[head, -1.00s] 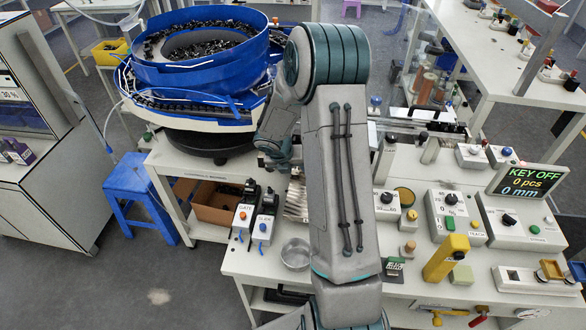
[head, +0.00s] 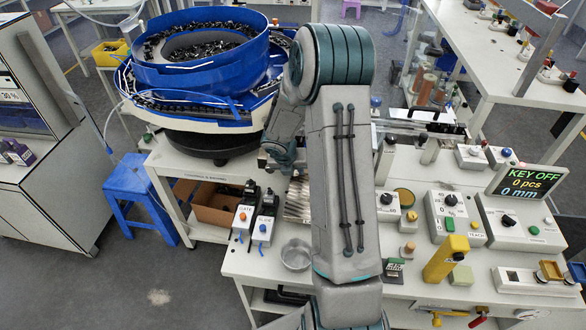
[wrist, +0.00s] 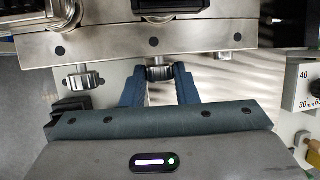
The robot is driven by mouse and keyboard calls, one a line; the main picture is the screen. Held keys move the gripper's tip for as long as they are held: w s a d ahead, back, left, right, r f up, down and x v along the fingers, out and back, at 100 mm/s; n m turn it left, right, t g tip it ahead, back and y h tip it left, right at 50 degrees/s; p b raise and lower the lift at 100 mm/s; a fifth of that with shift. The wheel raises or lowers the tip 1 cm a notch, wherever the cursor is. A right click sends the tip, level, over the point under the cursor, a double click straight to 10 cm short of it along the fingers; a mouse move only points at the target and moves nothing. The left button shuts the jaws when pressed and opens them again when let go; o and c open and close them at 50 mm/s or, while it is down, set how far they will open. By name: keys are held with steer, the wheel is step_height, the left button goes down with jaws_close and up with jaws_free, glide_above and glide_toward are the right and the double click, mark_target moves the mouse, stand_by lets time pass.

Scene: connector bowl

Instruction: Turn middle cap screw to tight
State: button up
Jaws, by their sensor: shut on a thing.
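In the wrist view a small knurled metal cap screw (wrist: 160,73) sits below a metal bar (wrist: 110,44). My gripper (wrist: 159,78) has its two blue fingers on either side of this screw, closed on it. A second knurled cap screw (wrist: 86,79) hangs below the bar to the left, apart from my fingers. The screw between my fingers is near the middle of the bar. The fingers partly cover it, so how tight it is cannot be told. In the head view my arm hides the fingertips and the screws.
A blue bowl feeder (head: 205,50) full of dark parts stands behind left of my arm. On the bench are a metal dish (head: 296,254), a yellow block (head: 446,258) and control boxes (head: 455,218). The display (head: 528,183) reads KEY OFF. A dial box (wrist: 303,88) shows at wrist right.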

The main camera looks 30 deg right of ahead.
steer(key=t+y, duration=0.1)
steer(key=t+y+p, duration=0.1)
steer(key=shift+s+d+r+m+y, duration=0.1)
steer(key=shift+s+d+m+y, duration=0.1)
steer(key=shift+d+m+y, duration=0.15)
steer(key=shift+s+d+m+t+y+p, duration=0.1)
steer(key=shift+m+t+y+p, duration=0.25)
steer(key=shift+t+y, duration=0.75)
steer(key=shift+y, duration=0.25)
steer(key=o, duration=1)
